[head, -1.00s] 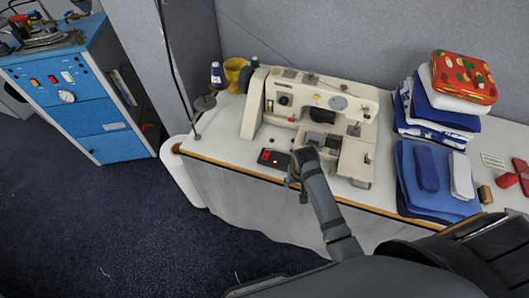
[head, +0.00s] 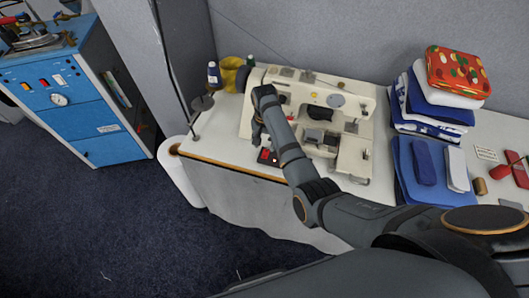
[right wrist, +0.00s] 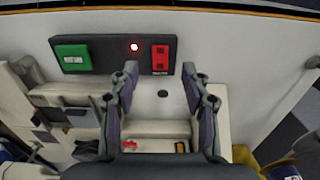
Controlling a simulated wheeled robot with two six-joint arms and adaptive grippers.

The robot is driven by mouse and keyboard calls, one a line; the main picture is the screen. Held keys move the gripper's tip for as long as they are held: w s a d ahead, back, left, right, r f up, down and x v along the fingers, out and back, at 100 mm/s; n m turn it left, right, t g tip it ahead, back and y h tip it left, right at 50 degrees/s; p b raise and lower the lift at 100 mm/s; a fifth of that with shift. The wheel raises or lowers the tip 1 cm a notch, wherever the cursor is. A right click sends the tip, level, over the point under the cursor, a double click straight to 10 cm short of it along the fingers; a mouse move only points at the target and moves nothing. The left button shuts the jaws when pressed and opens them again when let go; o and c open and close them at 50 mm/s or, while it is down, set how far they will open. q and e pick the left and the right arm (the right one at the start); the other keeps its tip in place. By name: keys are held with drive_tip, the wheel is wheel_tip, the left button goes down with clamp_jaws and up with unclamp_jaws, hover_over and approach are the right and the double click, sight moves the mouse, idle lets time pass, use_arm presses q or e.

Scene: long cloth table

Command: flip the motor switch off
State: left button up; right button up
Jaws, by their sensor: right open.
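The motor switch box (head: 266,158) is a dark panel at the front edge of the table, left of the sewing machine's near end. In the head view my right gripper (head: 258,138) hangs over the table just behind the box. My left gripper is not seen.
The cream sewing machine (head: 347,99) stands right behind my right gripper. Folded cloths (head: 440,100) are stacked at the right. A blue cabinet (head: 85,112) stands on the floor at left.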

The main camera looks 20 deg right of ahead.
sight(265, 157)
wheel_tip(265, 157, down, 7)
drive_tip(key=shift+r, duration=0.15)
